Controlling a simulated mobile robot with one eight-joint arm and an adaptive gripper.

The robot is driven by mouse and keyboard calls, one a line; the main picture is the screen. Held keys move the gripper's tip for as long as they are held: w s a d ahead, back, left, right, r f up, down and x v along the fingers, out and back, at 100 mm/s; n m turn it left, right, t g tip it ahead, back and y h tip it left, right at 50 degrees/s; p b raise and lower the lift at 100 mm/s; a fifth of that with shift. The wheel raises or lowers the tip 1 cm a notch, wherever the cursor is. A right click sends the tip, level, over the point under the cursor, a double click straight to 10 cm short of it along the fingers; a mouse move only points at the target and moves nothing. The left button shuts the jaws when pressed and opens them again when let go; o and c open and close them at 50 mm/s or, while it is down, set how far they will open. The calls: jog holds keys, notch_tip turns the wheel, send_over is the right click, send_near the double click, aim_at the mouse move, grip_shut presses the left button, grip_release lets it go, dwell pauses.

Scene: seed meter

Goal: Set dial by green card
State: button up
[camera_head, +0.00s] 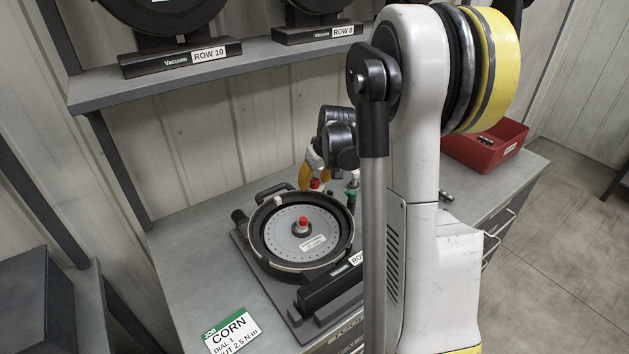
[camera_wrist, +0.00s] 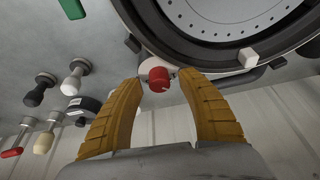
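The green-topped card (camera_head: 231,329) lies at the front left of the bench and reads "CORN", "DIAL 1" and a torque line ending "2.5 N m". The round black seed meter (camera_head: 268,253) sits behind it, with a pale disc and a red-topped centre hub (camera_head: 302,225). A red knob (camera_wrist: 159,79) stands at the meter's rim and also shows in the head view (camera_head: 315,184). My gripper (camera_wrist: 161,76) is open, its orange fingers either side of this knob with gaps visible. The knob's markings are not readable.
Several handled tools, including a green one (camera_wrist: 71,8) and a white one (camera_wrist: 73,79), stand beside the meter. A red bin (camera_head: 485,147) is at the bench's right end. A shelf (camera_head: 215,80) with other meters hangs above. My arm hides the bench's right middle.

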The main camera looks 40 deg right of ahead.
jog(key=v, duration=1.2)
jog(key=w+f+m, duration=0.1)
jog(key=f+m, duration=0.1)
jog(key=f, duration=0.1)
jog(key=w+f+m+h+p, duration=0.1)
jog(key=w+f+m, duration=0.1)
jog(key=f, duration=0.2)
jog(key=w+f+m+h, duration=0.1)
jog(key=f+m, duration=0.1)
jog(key=f, duration=0.2)
jog(key=shift+w+d+f+g, duration=0.2)
jog(key=shift+w+d+g, duration=0.1)
jog(key=shift+g, duration=0.1)
jog(key=shift+s, duration=0.1)
grip_shut()
